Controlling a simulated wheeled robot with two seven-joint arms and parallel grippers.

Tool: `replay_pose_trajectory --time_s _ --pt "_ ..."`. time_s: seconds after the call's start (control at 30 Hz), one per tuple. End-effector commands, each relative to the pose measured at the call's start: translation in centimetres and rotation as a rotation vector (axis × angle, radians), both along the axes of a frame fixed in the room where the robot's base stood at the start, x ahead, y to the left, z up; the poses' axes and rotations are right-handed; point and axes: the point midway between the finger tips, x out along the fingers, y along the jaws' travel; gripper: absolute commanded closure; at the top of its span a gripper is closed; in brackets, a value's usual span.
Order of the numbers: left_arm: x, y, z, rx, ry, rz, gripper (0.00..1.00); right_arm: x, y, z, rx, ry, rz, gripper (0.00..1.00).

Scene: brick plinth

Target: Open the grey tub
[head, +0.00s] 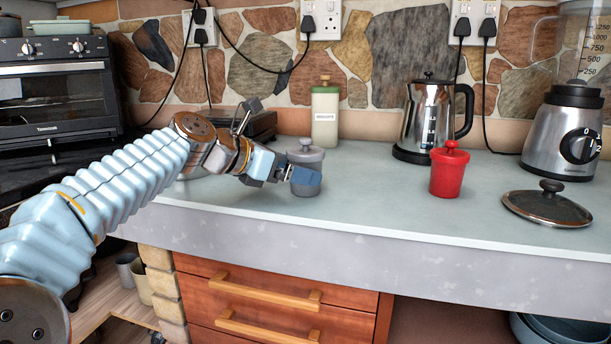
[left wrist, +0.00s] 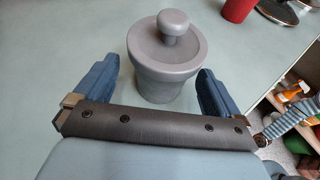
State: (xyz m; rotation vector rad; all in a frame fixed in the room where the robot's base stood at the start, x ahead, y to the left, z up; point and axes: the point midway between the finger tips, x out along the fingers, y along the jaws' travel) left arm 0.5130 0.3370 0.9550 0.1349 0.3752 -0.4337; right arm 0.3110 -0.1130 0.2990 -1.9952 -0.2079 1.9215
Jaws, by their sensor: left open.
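The grey tub (left wrist: 160,86) stands upright on the counter with its grey knobbed lid (left wrist: 190,50) on top. It also shows in the head view, where its body (head: 290,208) is partly hidden by my gripper and the lid (head: 305,152) shows above. My left gripper (head: 304,180) is open, with one finger on each side of the tub in the left wrist view (left wrist: 166,90). A gap shows between the tub and the right finger there; I cannot tell whether either finger touches it. My right gripper is in neither view.
A red tub (head: 447,174) with a knobbed lid, a loose pan lid (head: 547,205), a kettle (head: 428,115) and a blender (head: 563,140) stand to the right. A green-capped bottle (head: 325,118) stands behind the grey tub. The counter (head: 375,195) between the grey and red tubs is clear.

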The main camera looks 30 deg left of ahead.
Motion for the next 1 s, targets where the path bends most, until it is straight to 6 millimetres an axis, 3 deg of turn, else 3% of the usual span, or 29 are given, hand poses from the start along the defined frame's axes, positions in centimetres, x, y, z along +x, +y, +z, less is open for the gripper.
replay_pose_trajectory --time_s 0.2,0.47,0.87,1.0 --pt "2.5 -1.4 -1.1 0.0 0.001 0.0 0.03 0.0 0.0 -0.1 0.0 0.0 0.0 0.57" --pt "2.7 -1.5 -1.1 -0.001 0.0 0.001 0.04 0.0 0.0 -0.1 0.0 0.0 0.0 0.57" --pt "2.7 -1.4 -1.1 -0.001 0.0 0.001 0.66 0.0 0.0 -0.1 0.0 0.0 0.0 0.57" --pt "2.6 -1.4 -1.0 -0.001 -0.001 0.001 0.66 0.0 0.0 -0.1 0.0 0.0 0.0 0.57"
